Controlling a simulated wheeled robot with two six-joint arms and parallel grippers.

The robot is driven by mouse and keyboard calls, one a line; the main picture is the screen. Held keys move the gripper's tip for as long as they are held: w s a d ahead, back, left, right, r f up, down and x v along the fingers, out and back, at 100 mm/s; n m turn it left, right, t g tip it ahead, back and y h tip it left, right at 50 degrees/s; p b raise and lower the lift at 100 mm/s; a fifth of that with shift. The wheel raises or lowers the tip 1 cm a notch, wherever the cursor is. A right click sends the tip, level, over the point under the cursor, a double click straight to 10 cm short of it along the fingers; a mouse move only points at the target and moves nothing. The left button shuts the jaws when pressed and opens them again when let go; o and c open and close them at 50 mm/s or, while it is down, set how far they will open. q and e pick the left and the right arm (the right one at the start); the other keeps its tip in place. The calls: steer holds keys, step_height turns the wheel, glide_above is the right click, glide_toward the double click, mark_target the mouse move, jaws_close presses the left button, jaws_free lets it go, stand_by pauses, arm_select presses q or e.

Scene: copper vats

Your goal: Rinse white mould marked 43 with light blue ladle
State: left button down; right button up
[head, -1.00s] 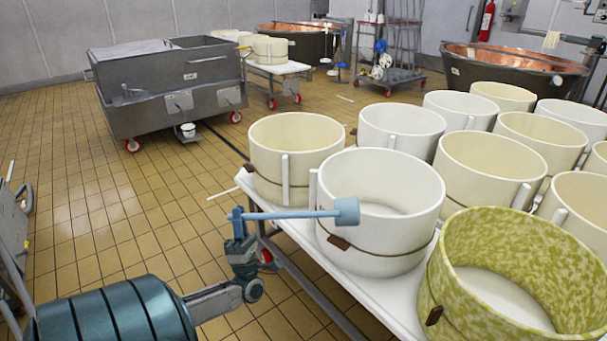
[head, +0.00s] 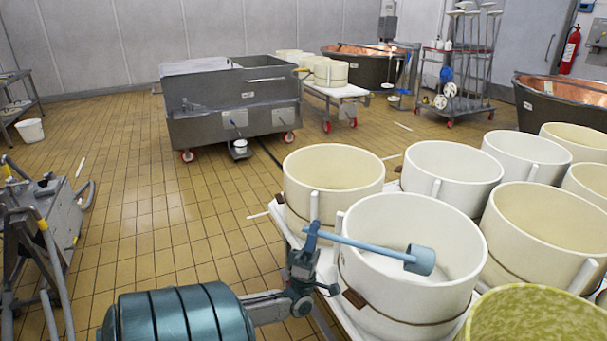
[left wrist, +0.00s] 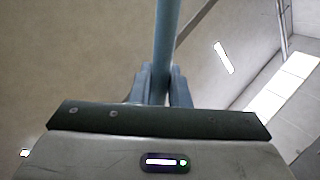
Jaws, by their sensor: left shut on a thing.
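My left gripper (head: 311,230) is shut on the end of the light blue ladle's handle (head: 358,243); the handle also shows between the fingers in the left wrist view (left wrist: 166,38). The ladle's cup (head: 421,260) is at the far end, over the mouth of a white mould (head: 405,298) at the front of the table. The handle slopes down to the right across the mould's near left rim. I cannot tell whether the cup is below the rim or holds liquid. No number can be read on any mould. My right gripper is not in view.
Several cream and white moulds crowd the table, including a cream one (head: 331,190) behind and a mottled yellow-green one (head: 545,320) at front right. A grey steel tub on wheels (head: 228,105) and copper vats (head: 372,70) stand behind. The tiled floor (head: 130,215) at left is mostly clear.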

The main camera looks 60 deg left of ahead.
arm_select(q)
steer(key=w+d+r+m+g+h+p, duration=0.3)
steer(key=w+d+r+m+h+p, duration=0.1)
steer(key=w+d+r+m+h, duration=0.2)
steer(key=w+d+r+m+g+h+p, duration=0.3)
steer(key=w+d+r+m+h, duration=0.3)
steer(key=r+m, duration=0.5)
steer(key=w+d+r+m+g+h+p, duration=0.4)
steer(key=d+r+m+h, duration=0.4)
steer(key=r+h, duration=0.2)
steer(key=shift+w+d+r+m+p, duration=0.25)
steer(key=shift+w+r+m+p, duration=0.2)
steer(key=shift+w+p, duration=0.65)
steer(key=shift+w+f+b, duration=0.1)
steer(key=shift+w+b, duration=0.15)
steer(key=shift+b, duration=0.05)
